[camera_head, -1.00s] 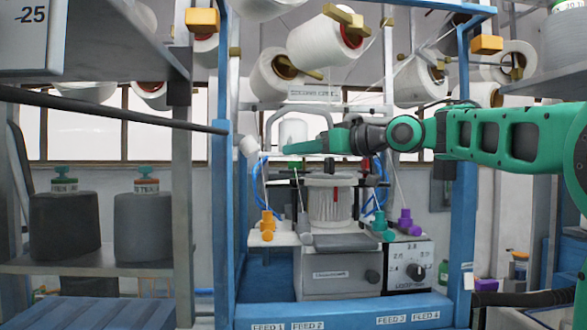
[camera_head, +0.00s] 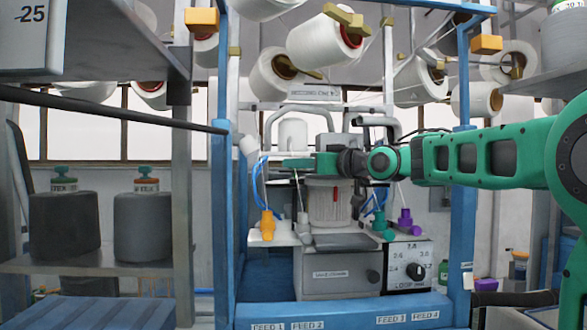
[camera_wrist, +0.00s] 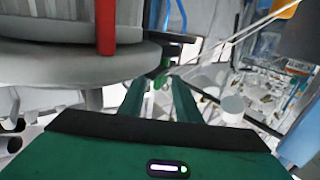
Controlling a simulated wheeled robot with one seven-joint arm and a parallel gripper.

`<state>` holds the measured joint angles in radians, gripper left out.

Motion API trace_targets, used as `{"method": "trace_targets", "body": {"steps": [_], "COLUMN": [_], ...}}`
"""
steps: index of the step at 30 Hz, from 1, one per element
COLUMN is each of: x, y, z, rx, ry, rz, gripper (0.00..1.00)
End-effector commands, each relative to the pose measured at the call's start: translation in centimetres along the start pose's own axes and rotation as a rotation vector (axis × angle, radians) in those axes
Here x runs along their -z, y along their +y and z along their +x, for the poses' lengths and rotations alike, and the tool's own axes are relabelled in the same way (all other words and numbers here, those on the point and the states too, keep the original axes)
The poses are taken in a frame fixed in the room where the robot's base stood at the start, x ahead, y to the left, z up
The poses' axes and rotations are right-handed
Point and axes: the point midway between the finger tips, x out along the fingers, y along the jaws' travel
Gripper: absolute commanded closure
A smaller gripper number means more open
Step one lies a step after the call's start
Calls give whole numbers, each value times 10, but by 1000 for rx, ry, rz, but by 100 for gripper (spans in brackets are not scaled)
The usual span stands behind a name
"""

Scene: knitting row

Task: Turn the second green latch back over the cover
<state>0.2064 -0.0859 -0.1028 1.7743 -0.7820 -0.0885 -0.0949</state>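The knitting machine's ribbed round head (camera_head: 326,206) stands in the middle of the blue frame. In the wrist view its grey round cover (camera_wrist: 70,58) fills the upper left. A small green latch (camera_wrist: 161,80) shows at the cover's right edge. My gripper (camera_wrist: 160,88) is open, its two green fingers apart, with the latch just beyond and between the tips; contact cannot be told. In the head view my gripper (camera_head: 287,163) is level above the left side of the round head, and little of the latch can be made out there. A second green latch cannot be made out.
A red upright piece (camera_wrist: 105,26) stands at the cover, left of my fingers. Thin yarns run close on the right. An orange feeder (camera_head: 267,226) and a purple one (camera_head: 405,222) flank the head. White yarn cones (camera_head: 325,42) hang above.

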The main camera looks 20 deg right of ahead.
Motion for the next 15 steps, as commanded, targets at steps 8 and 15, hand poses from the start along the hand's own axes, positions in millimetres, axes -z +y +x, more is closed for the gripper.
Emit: {"method": "trace_targets", "body": {"steps": [8, 15], "x": [0, 0], "y": [0, 0], "z": [18, 18], "rx": [-1, -1], "ry": [1, 1], "rz": [0, 0], "gripper": [70, 70]}}
